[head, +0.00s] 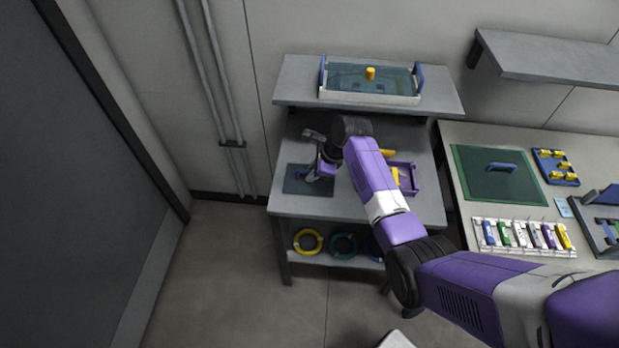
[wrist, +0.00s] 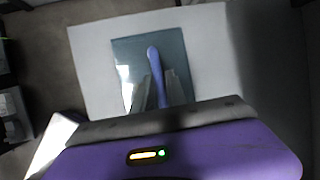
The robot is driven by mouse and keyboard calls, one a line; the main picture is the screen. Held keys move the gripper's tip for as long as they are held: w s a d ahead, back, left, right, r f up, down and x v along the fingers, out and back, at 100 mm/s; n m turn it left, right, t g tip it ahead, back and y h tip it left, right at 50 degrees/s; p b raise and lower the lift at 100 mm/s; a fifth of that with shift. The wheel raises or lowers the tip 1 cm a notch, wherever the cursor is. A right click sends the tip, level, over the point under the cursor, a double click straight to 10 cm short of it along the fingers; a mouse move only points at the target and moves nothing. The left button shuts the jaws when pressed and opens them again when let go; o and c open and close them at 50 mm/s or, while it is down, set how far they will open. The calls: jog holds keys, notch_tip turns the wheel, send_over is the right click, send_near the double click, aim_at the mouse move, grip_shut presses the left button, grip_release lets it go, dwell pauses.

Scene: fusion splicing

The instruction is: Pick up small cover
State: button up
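The small cover is a dark teal, see-through plate (head: 296,186) with a blue handle, on the left part of the grey table. In the wrist view the plate (wrist: 125,50) lies flat below my gripper, its blue handle (wrist: 154,60) running lengthwise. My gripper (wrist: 159,80) points down over the plate, with one finger on each side of the handle. The fingers look apart; whether they touch the handle I cannot tell. In the head view my gripper (head: 318,176) and wrist hide part of the cover and most of the handle.
A purple tray (head: 413,180) with yellow pieces stands right of my forearm. A raised shelf (head: 295,95) behind holds a larger covered tray (head: 340,94). Cable coils (head: 308,241) lie on the lower shelf.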

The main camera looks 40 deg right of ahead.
grip_shut()
jog(key=shift+r, duration=0.1)
notch_tip(320, 180, up, 20)
jog(key=b, duration=0.1)
jog(key=shift+b, duration=0.35)
